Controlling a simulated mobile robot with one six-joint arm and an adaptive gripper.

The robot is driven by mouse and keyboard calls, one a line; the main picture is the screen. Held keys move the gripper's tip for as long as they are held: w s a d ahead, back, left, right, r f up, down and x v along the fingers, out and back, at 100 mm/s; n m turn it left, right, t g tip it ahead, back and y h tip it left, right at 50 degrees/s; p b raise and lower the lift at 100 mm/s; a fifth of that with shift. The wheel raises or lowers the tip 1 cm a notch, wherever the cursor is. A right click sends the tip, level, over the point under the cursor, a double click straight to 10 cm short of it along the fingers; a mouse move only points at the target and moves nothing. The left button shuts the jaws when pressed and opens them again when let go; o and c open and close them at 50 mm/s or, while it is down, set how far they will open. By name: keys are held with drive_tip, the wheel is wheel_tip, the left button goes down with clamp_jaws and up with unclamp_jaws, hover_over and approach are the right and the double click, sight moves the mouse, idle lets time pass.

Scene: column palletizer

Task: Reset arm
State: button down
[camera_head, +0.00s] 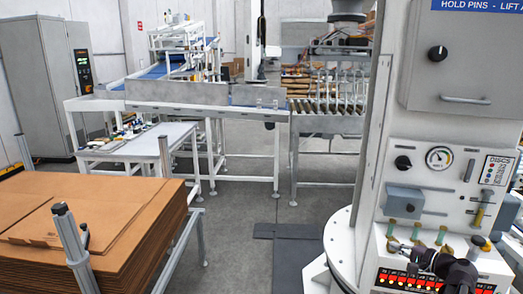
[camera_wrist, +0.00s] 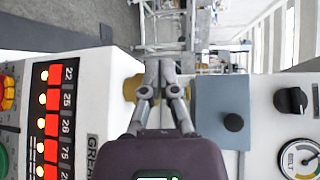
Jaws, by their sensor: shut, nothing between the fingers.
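My gripper (camera_head: 398,246) is at the lower right of the head view, in front of the white machine's control panel (camera_head: 416,205). In the wrist view my gripper (camera_wrist: 160,68) has its two fingers together, with nothing held. A brass-coloured fitting (camera_wrist: 130,88) shows partly behind the fingers; I cannot tell whether they touch it. A red numbered display strip (camera_wrist: 54,120) lies to the left of the fingers, and a grey-blue box with a dark knob (camera_wrist: 222,112) lies to the right.
The panel carries a gauge (camera_head: 440,157), a black knob (camera_head: 403,162) and several small valves with green tops. A stack of cardboard sheets (camera_head: 80,215) stands at the left. A roller conveyor (camera_head: 325,113) and a small worktable (camera_head: 140,145) stand behind.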

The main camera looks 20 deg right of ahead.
drive_tip(key=w+a+f+n+g+p, duration=0.1)
drive_tip(key=w+a+f+n+g, duration=0.15)
drive_tip(key=a, duration=0.45)
drive_tip(key=w+a+f+n+g+y+p, duration=0.1)
drive_tip(key=w+a+f+n+g, duration=0.15)
drive_tip(key=a, duration=0.55)
drive_tip(key=w+a+f+n+g, duration=0.1)
drive_tip(key=a+f+n+g, duration=0.1)
drive_tip(key=a+g, duration=0.35)
drive_tip(key=s+a+f+n+g+h+p, duration=0.1)
drive_tip(key=s+a+n+g+h, duration=0.1)
drive_tip(key=a, duration=0.8)
drive_tip(key=s+a+f+n+g+h+p, duration=0.2)
drive_tip(key=a+n+h, duration=0.3)
drive_tip(key=a, duration=0.6)
drive_tip(key=shift+s+a+n, duration=0.15)
drive_tip(key=shift+s+n, duration=0.3)
drive_tip(key=shift+n, duration=0.25)
drive_tip(key=shift+a, duration=0.1)
drive_tip(key=shift+w+r, duration=0.1)
